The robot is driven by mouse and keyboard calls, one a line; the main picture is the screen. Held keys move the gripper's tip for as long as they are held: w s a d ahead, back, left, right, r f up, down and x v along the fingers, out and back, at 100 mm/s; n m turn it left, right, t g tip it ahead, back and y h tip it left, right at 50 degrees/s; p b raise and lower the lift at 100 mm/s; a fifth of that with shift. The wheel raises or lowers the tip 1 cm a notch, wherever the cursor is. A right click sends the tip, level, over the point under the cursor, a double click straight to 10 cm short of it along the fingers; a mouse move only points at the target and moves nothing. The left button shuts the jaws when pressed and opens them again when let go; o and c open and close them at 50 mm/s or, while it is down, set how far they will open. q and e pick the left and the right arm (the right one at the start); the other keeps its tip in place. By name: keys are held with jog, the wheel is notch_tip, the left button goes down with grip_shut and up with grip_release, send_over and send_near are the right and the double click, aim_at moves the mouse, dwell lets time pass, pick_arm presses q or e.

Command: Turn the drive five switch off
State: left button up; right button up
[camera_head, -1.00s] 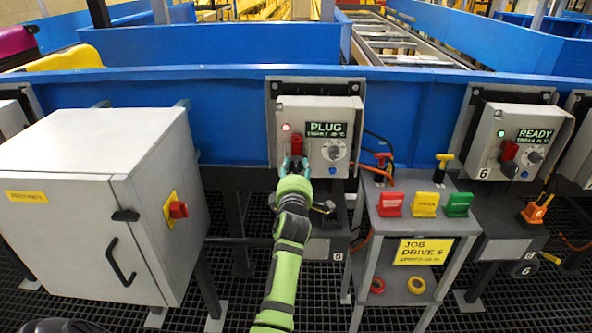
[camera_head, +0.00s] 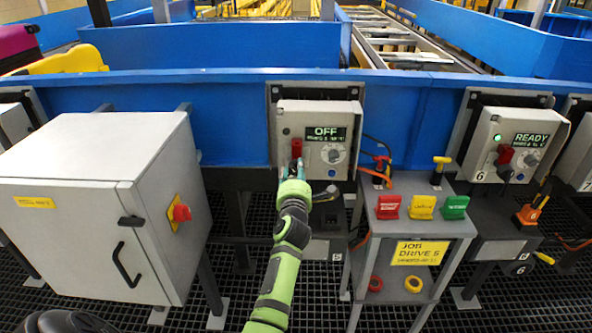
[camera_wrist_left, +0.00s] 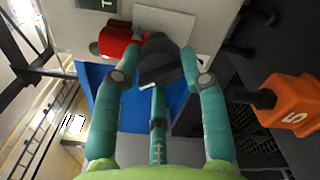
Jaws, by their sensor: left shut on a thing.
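The drive five control box (camera_head: 318,138) is a pale box on the blue conveyor side, and its display (camera_head: 326,134) reads OFF. A red switch (camera_head: 296,149) sits at the lower left of its face, beside a round grey dial (camera_head: 333,154). My left gripper (camera_head: 292,170) is at the box's lower left, right below the red switch. In the left wrist view, the teal fingers (camera_wrist_left: 160,80) close around a dark grey piece (camera_wrist_left: 160,62) next to the red switch part (camera_wrist_left: 120,40). The fingers hide part of the switch. My right gripper is not seen.
A grey cabinet (camera_head: 90,215) with a red knob stands at the left. A small stand (camera_head: 420,222) at the right holds red, yellow and green blocks and a JOB DRIVE 5 sign. Another box (camera_head: 518,140) reads READY. An orange block marked 5 (camera_wrist_left: 290,108) shows in the left wrist view.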

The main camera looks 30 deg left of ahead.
pick_arm(q)
jog(key=shift+r+n, duration=0.1)
jog(key=shift+n, duration=0.9)
jog(key=shift+n+p, duration=0.35)
jog(key=shift+n, duration=0.95)
jog(key=n, duration=0.2)
jog(key=shift+n+p, duration=0.3)
jog(key=shift+p, duration=0.05)
jog(key=shift+n, duration=1.5)
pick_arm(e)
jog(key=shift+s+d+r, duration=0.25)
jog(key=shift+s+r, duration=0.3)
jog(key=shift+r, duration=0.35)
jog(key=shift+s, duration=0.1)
pick_arm(q)
jog(key=o, duration=1.1)
jog(key=shift+o, duration=0.2)
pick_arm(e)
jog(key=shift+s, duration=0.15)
